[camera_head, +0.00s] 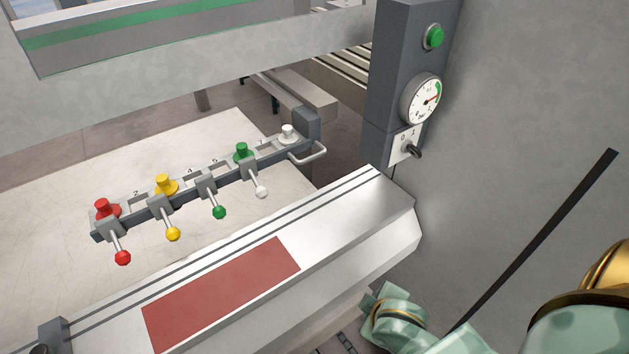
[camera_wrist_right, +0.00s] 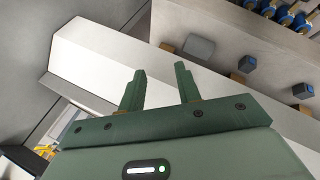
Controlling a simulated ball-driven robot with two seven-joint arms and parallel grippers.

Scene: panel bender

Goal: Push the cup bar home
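The cup bar (camera_head: 200,186) is a dark bar lying slantwise over the pale sheet in the head view. It carries several suction cups in red (camera_head: 103,209), yellow (camera_head: 166,184), green (camera_head: 241,151) and white (camera_head: 288,132). Levers with coloured knobs stick out on its near side. A light loop handle (camera_head: 312,153) is at its right end. My right gripper (camera_wrist_right: 160,85) shows in the right wrist view with its two fingers apart and nothing between them. It is away from the bar. My left gripper is not in view.
A white machine beam with a red-brown pad (camera_head: 222,295) runs in front of the bar. At right stands a grey post with a green button (camera_head: 434,37), a gauge (camera_head: 423,98) and a switch (camera_head: 408,148). The right wrist view shows blue-capped parts (camera_wrist_right: 282,15) at upper right.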

